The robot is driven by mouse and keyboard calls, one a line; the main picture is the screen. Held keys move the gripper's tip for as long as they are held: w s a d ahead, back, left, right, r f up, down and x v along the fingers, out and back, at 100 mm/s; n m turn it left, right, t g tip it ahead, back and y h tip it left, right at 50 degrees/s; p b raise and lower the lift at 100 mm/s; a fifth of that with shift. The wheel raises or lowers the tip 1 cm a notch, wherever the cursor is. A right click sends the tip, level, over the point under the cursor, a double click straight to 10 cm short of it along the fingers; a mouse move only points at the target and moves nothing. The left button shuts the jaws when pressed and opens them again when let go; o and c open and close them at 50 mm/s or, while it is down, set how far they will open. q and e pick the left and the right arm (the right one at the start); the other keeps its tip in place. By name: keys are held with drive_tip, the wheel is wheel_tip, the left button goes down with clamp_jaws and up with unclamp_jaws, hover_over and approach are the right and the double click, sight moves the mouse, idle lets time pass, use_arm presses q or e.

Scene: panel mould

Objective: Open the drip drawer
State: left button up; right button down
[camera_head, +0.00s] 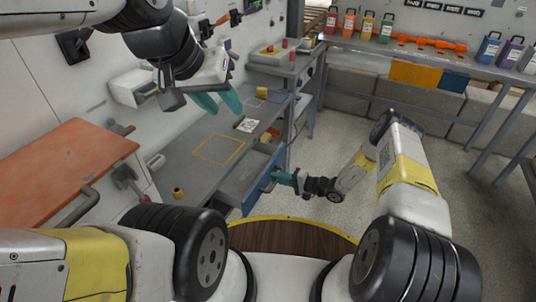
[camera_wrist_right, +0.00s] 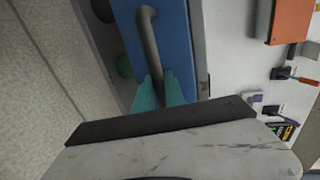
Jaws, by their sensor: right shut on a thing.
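The drip drawer's blue front (camera_head: 259,186) shows at the right edge of the grey workbench in the head view, with a grey part (camera_head: 240,178) beside it. I cannot tell how far out the drawer stands. In the right wrist view the blue front (camera_wrist_right: 178,40) carries a dark bar handle (camera_wrist_right: 149,45). My right gripper (camera_head: 275,177) is at this front; its teal fingers (camera_wrist_right: 161,90) are shut on the handle, one on either side. My left gripper (camera_head: 219,101) hangs above the bench, its teal fingers apart and empty.
An orange panel (camera_head: 65,175) with a grey handle is at the left. Coloured containers (camera_head: 368,26) stand on the back shelf. The floor right of the drawer is clear.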

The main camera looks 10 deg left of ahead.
drive_tip(key=shift+f+v, duration=0.2)
drive_tip(key=shift+v, duration=0.75)
drive_tip(key=shift+f+v, duration=0.2)
drive_tip(key=shift+v, duration=0.7)
drive_tip(key=shift+d, duration=0.1)
drive_tip(key=c, duration=1.4)
unclamp_jaws()
drive_tip(key=shift+w, duration=0.1)
drive_tip(key=v, duration=0.7)
drive_tip(key=shift+d, duration=0.35)
